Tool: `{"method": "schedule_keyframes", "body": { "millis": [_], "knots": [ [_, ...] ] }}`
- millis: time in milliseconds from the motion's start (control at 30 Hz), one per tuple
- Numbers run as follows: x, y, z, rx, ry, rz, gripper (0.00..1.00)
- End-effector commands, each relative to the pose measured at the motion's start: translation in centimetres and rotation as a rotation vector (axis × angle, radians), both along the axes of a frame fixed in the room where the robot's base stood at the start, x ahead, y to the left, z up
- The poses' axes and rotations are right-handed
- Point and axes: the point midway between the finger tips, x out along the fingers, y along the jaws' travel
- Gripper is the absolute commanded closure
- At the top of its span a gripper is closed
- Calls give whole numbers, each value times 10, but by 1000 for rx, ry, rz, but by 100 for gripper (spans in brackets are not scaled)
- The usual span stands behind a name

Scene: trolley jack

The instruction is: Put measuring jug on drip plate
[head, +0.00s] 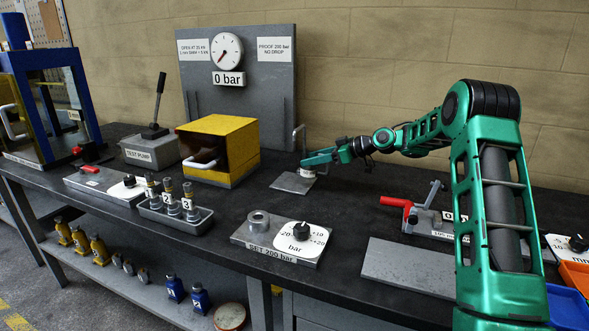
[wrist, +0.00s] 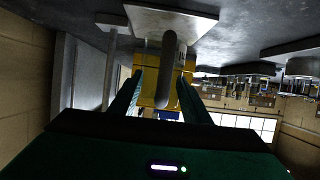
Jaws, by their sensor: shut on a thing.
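The measuring jug (head: 308,172) shows in the head view only as a small pale patch under my gripper (head: 306,159), which hides most of it. The drip plate (head: 291,182) is a flat grey plate on the bench, directly below. In the wrist view, which is upside down, my gripper's fingers (wrist: 168,92) stand on either side of a grey rounded bar (wrist: 169,62) that looks like the jug's handle. The drip plate (wrist: 185,22) is close beyond the bar. I cannot tell whether the jug touches the plate.
A bent grey pipe (head: 299,134) stands just behind the plate. A yellow box (head: 225,150) is close on the left. A block with a dial (head: 290,238) is in front, and a red-handled fixture (head: 400,205) is to the right. The bench between them is clear.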

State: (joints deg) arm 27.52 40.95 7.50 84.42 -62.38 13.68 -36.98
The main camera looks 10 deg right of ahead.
Motion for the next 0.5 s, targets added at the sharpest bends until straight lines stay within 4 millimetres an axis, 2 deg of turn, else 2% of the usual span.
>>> {"method": "schedule_keyframes", "body": {
  "millis": [33,200,500],
  "knots": [
    [6,11,-1,0,-1,4,80],
    [22,32,0,0,0,2,80],
    [34,49,0,1,1,3,80]
  ]
}}
